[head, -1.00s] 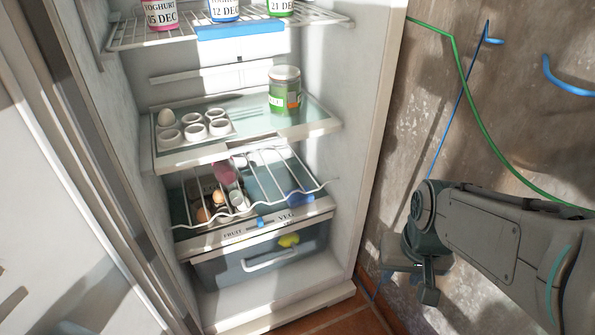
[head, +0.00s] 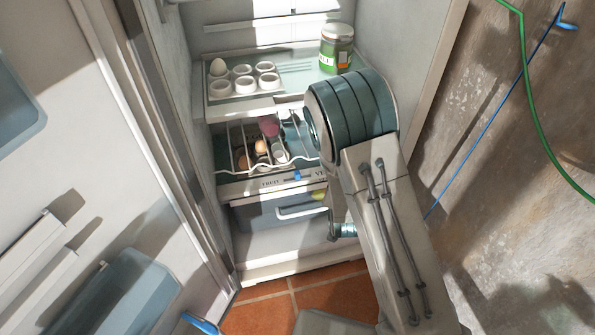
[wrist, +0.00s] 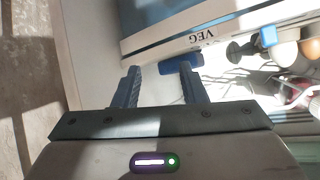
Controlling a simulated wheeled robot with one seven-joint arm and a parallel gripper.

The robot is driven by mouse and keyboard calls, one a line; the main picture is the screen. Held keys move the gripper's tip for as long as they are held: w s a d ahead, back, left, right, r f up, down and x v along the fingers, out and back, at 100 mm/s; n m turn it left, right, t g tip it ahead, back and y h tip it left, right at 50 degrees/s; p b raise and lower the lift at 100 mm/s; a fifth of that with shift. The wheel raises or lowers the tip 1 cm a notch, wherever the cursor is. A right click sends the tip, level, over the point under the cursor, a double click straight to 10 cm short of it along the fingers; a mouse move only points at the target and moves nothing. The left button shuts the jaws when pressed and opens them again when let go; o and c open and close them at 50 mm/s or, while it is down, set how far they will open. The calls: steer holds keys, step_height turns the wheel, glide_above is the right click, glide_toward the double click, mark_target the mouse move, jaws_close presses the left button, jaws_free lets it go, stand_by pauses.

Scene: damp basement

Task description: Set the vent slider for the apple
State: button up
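The vent slider is a small blue tab (head: 297,175) on the strip above the clear drawer (head: 265,217), between the FRUIT and VEG labels, near the middle of its slot. In the wrist view a blue tab (wrist: 268,35) right of the upside-down VEG label looks like it. A yellow-green rounded thing (head: 319,195) shows inside the drawer; I cannot tell for sure that it is the apple. My gripper (wrist: 160,82) is open and empty, near the VEG end of the strip, apart from the slider. In the head view my arm hides most of it.
A blue block (wrist: 182,63) lies just beyond my fingertips. The wire rack (head: 240,150) above the drawer holds eggs and other items. A glass shelf (head: 290,83) bears an egg holder and a green jar (head: 336,48). The open fridge door (head: 110,130) stands left.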

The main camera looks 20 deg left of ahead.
steer(key=s+a+f+n+t+y+p, duration=0.1)
steer(key=s+a+f+n+t+y, duration=0.15)
steer(key=a, duration=0.25)
steer(key=n+t+y+p, duration=0.1)
steer(key=n+t+y, duration=0.1)
steer(key=n+y, duration=0.3)
glide_toward(298, 177)
steer(key=shift+m+g+y, duration=0.25)
steer(key=shift+m, duration=0.2)
steer(key=b+x, duration=0.3)
steer(key=x, duration=0.8)
steer(key=shift+w+d, duration=0.2)
steer(key=shift+c, duration=0.4)
jaws_close()
